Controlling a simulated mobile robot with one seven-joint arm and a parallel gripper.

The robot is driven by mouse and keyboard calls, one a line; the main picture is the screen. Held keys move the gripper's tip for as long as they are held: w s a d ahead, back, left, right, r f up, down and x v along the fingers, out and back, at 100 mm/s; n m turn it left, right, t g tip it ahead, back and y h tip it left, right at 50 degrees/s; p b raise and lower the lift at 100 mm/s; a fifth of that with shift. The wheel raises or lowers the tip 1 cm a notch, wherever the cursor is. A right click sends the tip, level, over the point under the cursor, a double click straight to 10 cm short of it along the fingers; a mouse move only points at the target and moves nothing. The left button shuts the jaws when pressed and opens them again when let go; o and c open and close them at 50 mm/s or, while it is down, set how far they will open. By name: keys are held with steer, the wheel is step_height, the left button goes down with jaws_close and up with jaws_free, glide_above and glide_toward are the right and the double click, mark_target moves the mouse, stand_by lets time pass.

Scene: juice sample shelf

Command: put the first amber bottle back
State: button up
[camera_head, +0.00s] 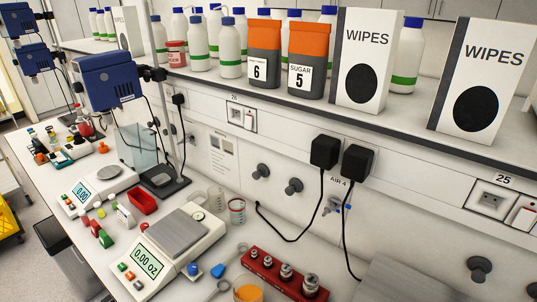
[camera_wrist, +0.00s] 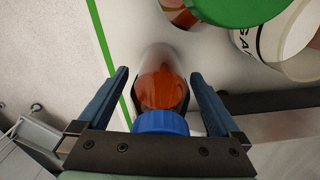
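In the wrist view an amber bottle (camera_wrist: 162,85) with a blue cap (camera_wrist: 160,122) lies between the two fingers of my gripper (camera_wrist: 160,78). The cap is nearest the camera and the bottle's body points away from it. The fingers are apart, with a narrow gap showing on each side of the bottle near the tips. The lower part of the cap is hidden behind the gripper's dark crossbar. My gripper does not show in the head view, and I cannot make out this bottle there.
A green-lidded container (camera_wrist: 250,8) and a white labelled container (camera_wrist: 275,40) are close by on the right. In the head view, wipes boxes (camera_head: 362,55), orange-topped tubs (camera_head: 309,60) and white bottles fill the shelf. The bench below holds a scale (camera_head: 180,235) and red weight block (camera_head: 283,277).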

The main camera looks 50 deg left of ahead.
step_height(320, 180, up, 12)
steer(key=shift+r+b, duration=0.2)
steer(key=shift+b, duration=0.2)
stand_by(0.3)
steer(key=shift+w, duration=0.1)
steer(key=w+d+r+n+t+y, duration=0.2)
steer(key=w+r+n+t+y, duration=0.3)
steer(key=w+r+t, duration=1)
steer(key=w+d+r+n, duration=0.2)
steer(key=w+r, duration=0.1)
steer(key=r, duration=0.4)
steer(key=w+d+r+n+h, duration=0.1)
steer(key=w+d+r, duration=0.1)
steer(key=r, duration=0.4)
steer(key=w+d+r+n, duration=0.2)
steer(key=w+r, duration=0.1)
steer(key=r, duration=0.4)
steer(key=s+d+r+n+t+h, duration=0.1)
steer(key=s+d+r+t, duration=0.3)
steer(key=r, duration=0.5)
steer(key=s+d+r+n+t+h, duration=0.2)
steer(key=s+d+r+n+t, duration=0.2)
steer(key=r, duration=0.5)
steer(key=s+d+r+n+t+h, duration=0.1)
steer(key=s+d+r+t, duration=0.3)
steer(key=r, duration=0.6)
steer(key=shift+s+d+n, duration=0.6)
steer(key=shift+s+n, duration=0.1)
steer(key=shift+n, duration=0.1)
